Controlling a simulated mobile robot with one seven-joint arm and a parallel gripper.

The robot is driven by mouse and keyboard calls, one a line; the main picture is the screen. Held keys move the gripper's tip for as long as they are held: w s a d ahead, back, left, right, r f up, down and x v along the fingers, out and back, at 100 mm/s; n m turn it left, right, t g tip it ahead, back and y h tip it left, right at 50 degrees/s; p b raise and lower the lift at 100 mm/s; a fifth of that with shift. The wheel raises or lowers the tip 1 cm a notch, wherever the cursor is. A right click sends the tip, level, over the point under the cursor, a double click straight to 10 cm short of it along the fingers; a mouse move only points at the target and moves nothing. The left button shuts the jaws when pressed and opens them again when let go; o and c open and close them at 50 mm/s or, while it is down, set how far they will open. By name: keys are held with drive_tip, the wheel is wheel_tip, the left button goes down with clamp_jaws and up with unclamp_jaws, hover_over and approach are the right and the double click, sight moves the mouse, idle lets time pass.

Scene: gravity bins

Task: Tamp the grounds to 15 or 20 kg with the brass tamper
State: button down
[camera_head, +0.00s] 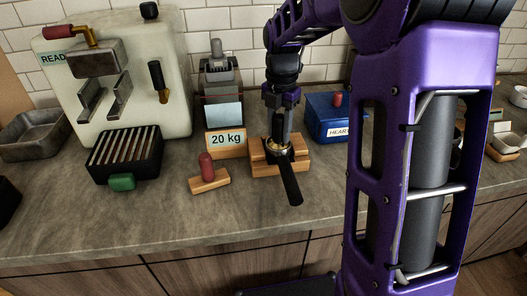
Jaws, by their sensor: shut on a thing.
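My gripper (282,135) points down over the portafilter (290,183), shut on the brass tamper (277,145). Only a small brass-coloured part of the tamper shows, at the portafilter's basket; the fingers hide the rest. I cannot tell how deep it sits in the basket, and the grounds are hidden. The portafilter rests in a wooden stand (262,168), its black handle pointing toward the front. A sign reading "20 kg" (227,139) stands just left of the stand.
A red-knobbed wooden block (209,181) lies front left of the stand. A grey grinder-like device (220,80) stands behind the sign. A blue box (322,122) stands right. The cream machine (132,75) and black slatted tray (124,154) stand left. The front counter (120,220) is clear.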

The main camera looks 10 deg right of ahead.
sight(280, 116)
drive_tip(key=shift+r+p, duration=0.15)
drive_tip(key=shift+p, duration=0.15)
drive_tip(key=shift+r+p, duration=0.45)
drive_tip(key=shift+p, duration=0.05)
drive_tip(key=shift+r, duration=0.1)
drive_tip(key=shift+r+p, duration=2.1)
drive_tip(key=shift+r, duration=0.65)
